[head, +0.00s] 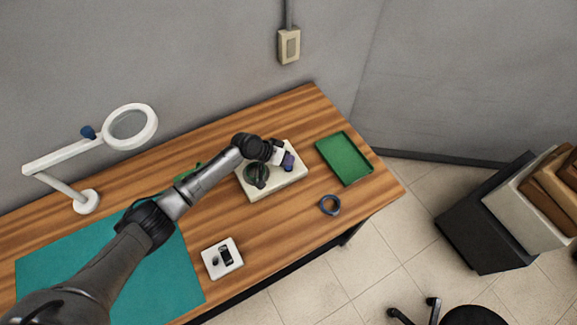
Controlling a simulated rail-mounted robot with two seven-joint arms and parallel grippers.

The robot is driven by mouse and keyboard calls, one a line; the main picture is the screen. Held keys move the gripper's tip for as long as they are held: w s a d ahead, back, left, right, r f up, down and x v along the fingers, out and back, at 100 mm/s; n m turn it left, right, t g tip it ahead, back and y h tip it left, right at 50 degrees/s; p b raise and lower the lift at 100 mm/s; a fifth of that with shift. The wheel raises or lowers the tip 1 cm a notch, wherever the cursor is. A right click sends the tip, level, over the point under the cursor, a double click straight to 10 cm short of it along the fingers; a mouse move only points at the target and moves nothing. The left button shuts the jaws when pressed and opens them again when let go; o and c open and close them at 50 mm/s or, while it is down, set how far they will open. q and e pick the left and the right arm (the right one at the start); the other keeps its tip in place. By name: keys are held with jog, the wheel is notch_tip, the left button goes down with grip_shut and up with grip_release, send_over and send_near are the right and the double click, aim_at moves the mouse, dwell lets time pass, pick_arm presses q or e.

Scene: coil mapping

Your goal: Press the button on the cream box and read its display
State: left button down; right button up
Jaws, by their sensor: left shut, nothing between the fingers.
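A low cream box (292,187) stands on the wooden table, right of the middle. No button or display can be made out there. A small white box (234,267) with dark parts on its top lies nearer the front edge. My right gripper is out of view.
A green tray (345,158) and a dark ring (329,204) lie to the right. A teal mat (185,280) and a magnifier lamp (88,202) are on the left. A cream box (289,45) hangs on the wall.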

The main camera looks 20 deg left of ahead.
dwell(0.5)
pick_arm(q)
jog(key=shift+f, duration=0.1)
jog(key=shift+f+b, duration=0.35)
dwell(0.3)
jog(key=shift+f+b, duration=0.35)
jog(key=shift+f, duration=0.05)
dwell(0.6)
jog(key=shift+r, duration=0.2)
jog(key=shift+r+p, duration=0.4)
jog(key=shift+p, duration=0.15)
jog(key=shift+r, duration=0.25)
jog(key=shift+r+p, duration=0.15)
jog(key=shift+p, duration=0.15)
